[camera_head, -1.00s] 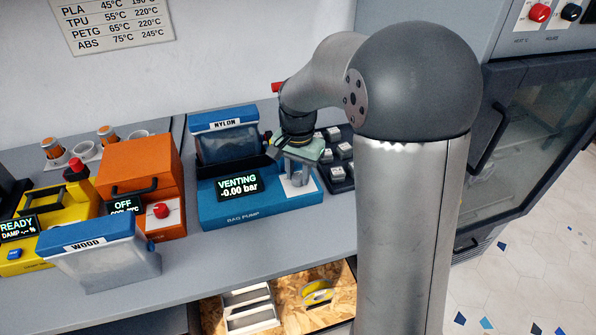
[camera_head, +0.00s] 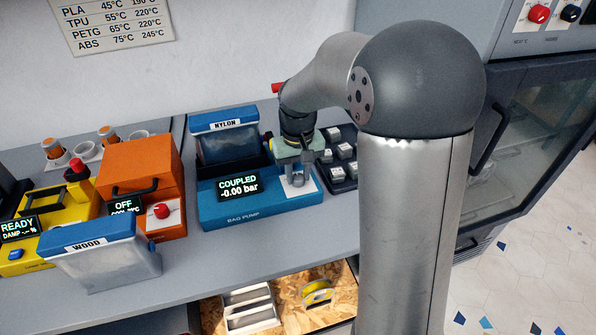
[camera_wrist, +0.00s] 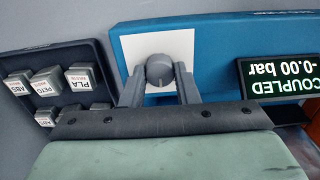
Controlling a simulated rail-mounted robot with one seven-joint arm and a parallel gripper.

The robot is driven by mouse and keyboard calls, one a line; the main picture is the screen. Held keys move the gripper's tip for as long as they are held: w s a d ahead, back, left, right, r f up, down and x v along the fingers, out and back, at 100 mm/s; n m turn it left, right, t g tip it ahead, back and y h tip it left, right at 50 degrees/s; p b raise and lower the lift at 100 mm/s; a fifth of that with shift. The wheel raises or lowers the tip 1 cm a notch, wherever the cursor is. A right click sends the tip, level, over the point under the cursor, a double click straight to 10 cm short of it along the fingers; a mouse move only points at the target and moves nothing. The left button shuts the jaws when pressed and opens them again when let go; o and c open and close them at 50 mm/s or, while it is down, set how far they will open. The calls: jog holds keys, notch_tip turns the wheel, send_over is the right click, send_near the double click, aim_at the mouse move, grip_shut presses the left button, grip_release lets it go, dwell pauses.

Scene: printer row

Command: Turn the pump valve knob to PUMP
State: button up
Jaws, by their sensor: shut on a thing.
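The blue bag pump (camera_head: 262,207) stands on the bench, and its display (camera_head: 238,186) reads COUPLED, -0.00 bar. The grey valve knob (camera_wrist: 159,70) sits on a white plate (camera_wrist: 128,46) on the pump's right part. In the wrist view my gripper (camera_wrist: 160,85) is shut on the knob, one finger on each side. In the head view my gripper (camera_head: 296,178) points down at the plate and hides the knob. Any position labels around the knob are not readable.
A bag labelled NYLON (camera_head: 225,145) stands at the pump's back. A dark tray of labelled blocks (camera_head: 343,172) sits close to the right. An orange box (camera_head: 145,170), a yellow device (camera_head: 50,225) and a WOOD bag (camera_head: 105,262) stand to the left.

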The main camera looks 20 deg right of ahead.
aim_at(298, 177)
jog(key=n, duration=0.4)
jog(key=shift+r+n, duration=0.1)
jog(key=shift+n, duration=0.2)
jog(key=n+p, duration=0.1)
jog(key=n, duration=0.3)
jog(key=shift+w, duration=0.1)
jog(key=shift+n, duration=0.4)
jog(key=o, duration=1)
notch_tip(298, 177, up, 17)
jog(key=shift+r, duration=0.2)
jog(key=s+f+m, duration=0.3)
jog(key=s+f, duration=0.1)
jog(key=s, duration=0.3)
jog(key=s+f+m, duration=0.3)
jog(key=s+f, duration=0.2)
jog(key=s, duration=0.3)
jog(key=s+a+f+m, duration=0.1)
jog(key=s+f+m, duration=0.2)
jog(key=s+f, duration=0.2)
jog(key=shift+s, duration=1.75)
